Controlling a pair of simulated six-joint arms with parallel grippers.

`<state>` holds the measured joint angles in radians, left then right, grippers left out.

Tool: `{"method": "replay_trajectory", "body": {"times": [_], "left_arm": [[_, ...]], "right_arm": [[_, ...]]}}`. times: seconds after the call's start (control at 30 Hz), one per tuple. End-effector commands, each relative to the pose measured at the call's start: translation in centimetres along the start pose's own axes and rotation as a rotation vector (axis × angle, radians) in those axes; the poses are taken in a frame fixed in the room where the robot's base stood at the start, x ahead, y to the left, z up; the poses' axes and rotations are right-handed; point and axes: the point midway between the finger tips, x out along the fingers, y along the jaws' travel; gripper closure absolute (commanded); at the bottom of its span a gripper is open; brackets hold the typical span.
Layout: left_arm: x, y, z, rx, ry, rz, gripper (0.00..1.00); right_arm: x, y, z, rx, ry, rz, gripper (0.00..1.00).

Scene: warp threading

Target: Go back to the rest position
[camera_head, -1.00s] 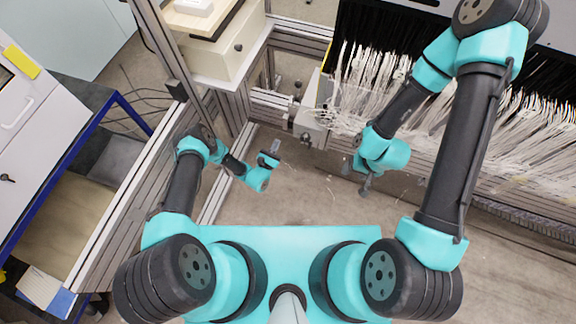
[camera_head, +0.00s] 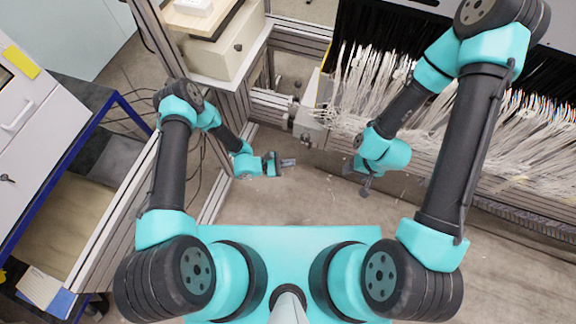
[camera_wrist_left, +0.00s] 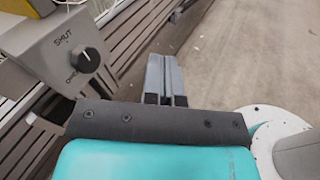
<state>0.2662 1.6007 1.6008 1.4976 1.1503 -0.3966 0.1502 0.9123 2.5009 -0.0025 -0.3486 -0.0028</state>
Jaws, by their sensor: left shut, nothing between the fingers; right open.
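My left gripper (camera_head: 290,162) is shut and empty above the bare floor left of centre in the head view. Its two grey fingers lie together in the left wrist view (camera_wrist_left: 164,72). My right gripper (camera_head: 356,180) is open, in front of the white warp threads, pointing down. No thread shows between its fingers at this size.
White warp threads (camera_head: 365,85) hang in a dense row along the loom. A box with a dial marked SHUT (camera_wrist_left: 72,58) stands left of my left gripper. A metal frame rail (camera_head: 212,205) runs at the left. The floor (camera_head: 300,205) is clear.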

Motion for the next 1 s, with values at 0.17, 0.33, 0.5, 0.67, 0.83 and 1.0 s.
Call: {"method": "replay_trajectory", "body": {"times": [0.17, 0.33, 0.5, 0.67, 0.83, 1.0], "left_arm": [[-0.7, -1.1, 0.6, 0.008, 0.029, -0.076, 1.0], [-0.8, -1.3, 0.7, 0.009, 0.035, -0.091, 1.0], [-0.8, -1.3, 0.6, 0.009, 0.034, -0.09, 1.0], [-0.8, -1.3, 0.6, 0.009, 0.034, -0.089, 1.0], [-1.3, -1.8, 1.0, 0.013, 0.05, -0.127, 1.0], [-3.8, -4.2, 2.3, 0.046, 0.13, -0.304, 1.0]], "right_arm": [[0.0, 0.0, 0.0, 0.0, 0.0, 0.0, 0.41], [0.0, 0.0, 0.0, 0.0, 0.0, 0.0, 0.41], [0.0, 0.0, 0.0, 0.0, 0.0, 0.0, 0.41], [0.0, 0.0, 0.0, 0.0, 0.0, 0.0, 0.41], [0.0, 0.0, 0.0, 0.0, 0.0, 0.0, 0.41], [0.0, 0.0, 0.0, 0.0, 0.0, 0.0, 0.41]]}}
